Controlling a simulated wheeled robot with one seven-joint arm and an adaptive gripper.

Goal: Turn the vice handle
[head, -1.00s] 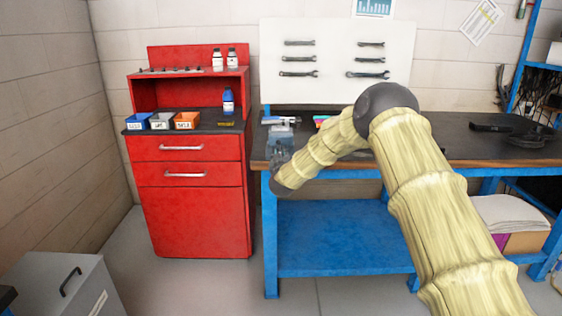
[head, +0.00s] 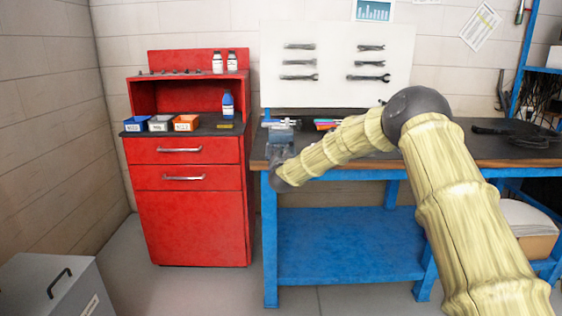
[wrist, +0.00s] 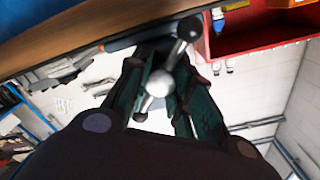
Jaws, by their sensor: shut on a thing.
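The vice (head: 280,137) is a blue-grey block at the left end of the workbench in the head view. My gripper (head: 277,160) is at its near side, small and partly merged with it there. The vice jaws are hidden in the wrist view.
The blue-framed workbench (head: 340,168) has a dark top with several coloured items behind my arm. A red tool cabinet (head: 190,215) with small bins stands left of it, a narrow gap between. A wrench board (head: 335,90) hangs behind. A grey box (head: 45,285) stands at lower left.

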